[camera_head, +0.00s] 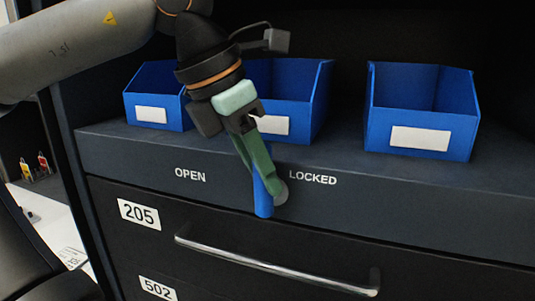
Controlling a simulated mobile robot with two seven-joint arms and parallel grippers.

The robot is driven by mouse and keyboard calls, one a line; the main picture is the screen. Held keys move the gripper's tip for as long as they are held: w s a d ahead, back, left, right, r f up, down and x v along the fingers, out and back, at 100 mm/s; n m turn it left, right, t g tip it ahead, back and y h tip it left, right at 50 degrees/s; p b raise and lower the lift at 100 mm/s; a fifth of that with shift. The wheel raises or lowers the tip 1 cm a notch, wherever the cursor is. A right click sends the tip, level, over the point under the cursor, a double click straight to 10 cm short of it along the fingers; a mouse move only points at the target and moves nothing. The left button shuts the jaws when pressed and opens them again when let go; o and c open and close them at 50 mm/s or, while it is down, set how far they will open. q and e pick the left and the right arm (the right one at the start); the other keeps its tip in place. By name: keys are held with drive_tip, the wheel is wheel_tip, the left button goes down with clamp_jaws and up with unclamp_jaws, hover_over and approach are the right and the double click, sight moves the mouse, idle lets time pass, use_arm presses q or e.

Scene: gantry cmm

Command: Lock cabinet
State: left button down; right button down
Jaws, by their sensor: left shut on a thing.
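The dark cabinet (400,190) fills most of the view, with the words OPEN (190,175) and LOCKED (312,180) on its front strip. A blue lock handle (263,195) hangs between the two words, pointing nearly straight down. A round grey piece (281,193) shows beside it, close to LOCKED. My left gripper (262,172) comes in from the upper left and is shut on the blue handle. Its green fingers hide the handle's upper part. My right gripper is not in view.
Blue bins with white labels stand on the cabinet's ledge: one at left (140,92), one behind my gripper (305,105), one at right (420,110). Below is a drawer marked 205 with a long metal handle (270,266). Small red and yellow items show at far left.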

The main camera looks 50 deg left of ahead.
use_arm(q)
drive_tip(key=shift+d+y, duration=0.1)
drive_tip(key=shift+y, duration=0.2)
drive_tip(key=c, duration=0.9)
unclamp_jaws()
drive_tip(key=p+v, duration=0.1)
drive_tip(key=v, duration=1.1)
drive_tip(key=shift+r, duration=0.3)
drive_tip(key=shift+w, duration=0.2)
drive_tip(key=shift+s, duration=0.1)
